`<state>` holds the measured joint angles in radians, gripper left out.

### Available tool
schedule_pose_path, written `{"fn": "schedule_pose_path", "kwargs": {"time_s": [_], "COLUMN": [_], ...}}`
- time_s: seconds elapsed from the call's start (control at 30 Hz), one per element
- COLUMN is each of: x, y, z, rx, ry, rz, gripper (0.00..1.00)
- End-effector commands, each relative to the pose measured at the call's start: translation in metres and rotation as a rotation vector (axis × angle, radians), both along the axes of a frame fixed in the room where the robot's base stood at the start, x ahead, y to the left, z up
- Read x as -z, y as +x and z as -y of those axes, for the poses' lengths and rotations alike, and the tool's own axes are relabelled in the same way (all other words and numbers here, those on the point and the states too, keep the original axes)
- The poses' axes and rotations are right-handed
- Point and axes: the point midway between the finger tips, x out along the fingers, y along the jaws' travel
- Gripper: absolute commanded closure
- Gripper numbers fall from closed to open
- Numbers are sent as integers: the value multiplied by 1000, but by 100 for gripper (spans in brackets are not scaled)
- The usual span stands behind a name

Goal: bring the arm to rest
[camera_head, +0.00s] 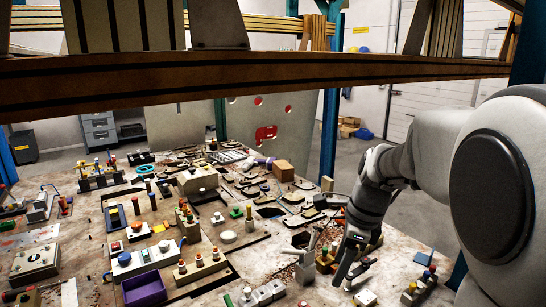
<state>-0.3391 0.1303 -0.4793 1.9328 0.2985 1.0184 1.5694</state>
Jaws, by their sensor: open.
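My arm (425,155) comes in from the right edge and bends down over the right front part of the table (295,250). My gripper (349,274) hangs at its end, pointing down, low over the table among small parts. Its dark fingers are apart, and I see nothing held between them. A grey forked piece (305,262) stands just left of the fingers. From this view I cannot tell whether the fingers touch the table or the parts near them.
A wooden beam (250,80) crosses above the table. Many small parts crowd the tabletop, with a purple bin (144,289) at the front left and a brown box (283,171) farther back. A blue post (328,135) stands behind. Floor shows right of the table.

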Motion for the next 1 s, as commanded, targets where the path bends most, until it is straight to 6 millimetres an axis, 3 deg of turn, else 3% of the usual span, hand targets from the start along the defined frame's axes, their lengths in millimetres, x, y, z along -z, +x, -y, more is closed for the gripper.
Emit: {"fn": "schedule_pose_path", "kwargs": {"time_s": [0.2,0.43,0.73,1.0], "x": [-30,-50,-56,-52], "y": [-49,-99,-161,-189], "z": [-2,-4,-4,0], "rx": [-415,-859,-1419,-1715], "ry": [-44,-179,-469,-663], "rz": [159,316,436,429], "gripper": [30,30,30,30]}}
